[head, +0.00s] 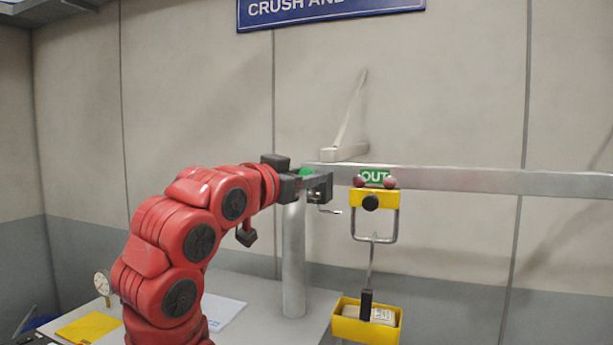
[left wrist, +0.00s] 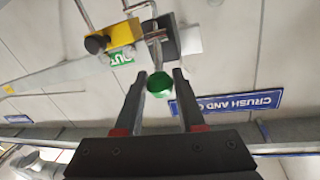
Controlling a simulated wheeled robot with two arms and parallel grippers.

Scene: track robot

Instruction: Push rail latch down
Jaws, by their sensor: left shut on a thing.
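The rail latch shows as a round green knob (left wrist: 160,86) between the two fingers of my left gripper (left wrist: 159,84) in the left wrist view. The fingers are shut on it. A thin bent metal piece sticks out just below the jaws. Most of the latch is hidden, so its angle cannot be told. My right gripper is in neither view.
A grey rail (head: 480,181) runs right from the post (head: 293,260). A yellow trolley (head: 388,199) hangs from it by the green OUT sign (head: 375,178), carrying a yellow tray (head: 348,327) with a package. Papers lie on the table (head: 265,300).

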